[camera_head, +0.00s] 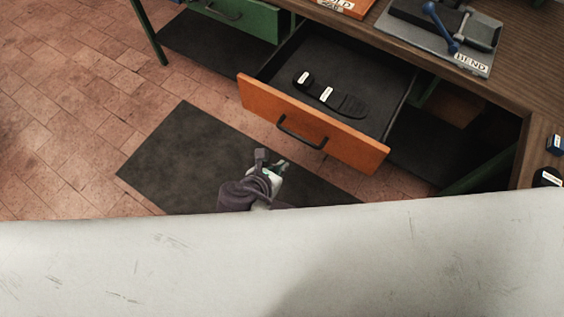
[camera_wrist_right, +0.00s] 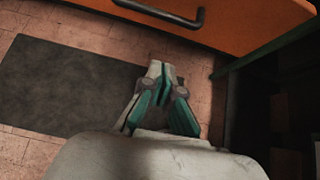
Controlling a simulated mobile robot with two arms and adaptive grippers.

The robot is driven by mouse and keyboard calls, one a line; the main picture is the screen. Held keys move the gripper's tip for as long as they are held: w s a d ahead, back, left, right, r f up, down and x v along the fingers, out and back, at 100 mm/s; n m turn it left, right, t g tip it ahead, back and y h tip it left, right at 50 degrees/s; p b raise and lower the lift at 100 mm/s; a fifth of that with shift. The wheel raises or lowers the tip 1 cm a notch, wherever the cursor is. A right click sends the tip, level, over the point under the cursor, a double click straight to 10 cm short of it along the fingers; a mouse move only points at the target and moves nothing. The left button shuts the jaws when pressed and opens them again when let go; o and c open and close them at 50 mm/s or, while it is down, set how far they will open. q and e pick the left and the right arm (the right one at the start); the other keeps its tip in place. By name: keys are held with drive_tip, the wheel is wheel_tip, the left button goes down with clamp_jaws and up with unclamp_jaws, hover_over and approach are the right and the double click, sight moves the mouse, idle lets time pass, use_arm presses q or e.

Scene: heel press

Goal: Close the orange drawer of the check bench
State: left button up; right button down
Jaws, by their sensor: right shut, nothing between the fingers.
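The orange drawer (camera_head: 310,122) of the check bench stands pulled out, its front facing me with a black bar handle (camera_head: 301,132). Two dark sole-shaped pieces with white labels lie inside it. In the right wrist view the orange front (camera_wrist_right: 240,22) and the handle (camera_wrist_right: 160,15) show at the top. My right gripper (camera_head: 270,157) is below and in front of the drawer front, apart from it. The right wrist view shows its fingers (camera_wrist_right: 165,75) shut and empty. My left gripper is not in view.
The wooden bench top (camera_head: 400,45) carries a grey plate with a blue-handled clamp (camera_head: 442,30) marked BEND. A green drawer (camera_head: 237,15) is at the upper left. A dark mat (camera_head: 190,155) lies on the tiled floor. A pale surface fills the bottom.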

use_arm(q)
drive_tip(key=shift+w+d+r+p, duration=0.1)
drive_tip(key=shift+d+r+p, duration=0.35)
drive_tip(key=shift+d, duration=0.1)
use_arm(e)
drive_tip(key=w+d+f, duration=0.3)
drive_tip(key=w+d, duration=0.2)
drive_tip(key=w, duration=0.2)
drive_tip(key=shift+d+f, duration=0.15)
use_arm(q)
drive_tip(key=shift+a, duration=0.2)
use_arm(e)
drive_tip(key=shift+w, duration=0.15)
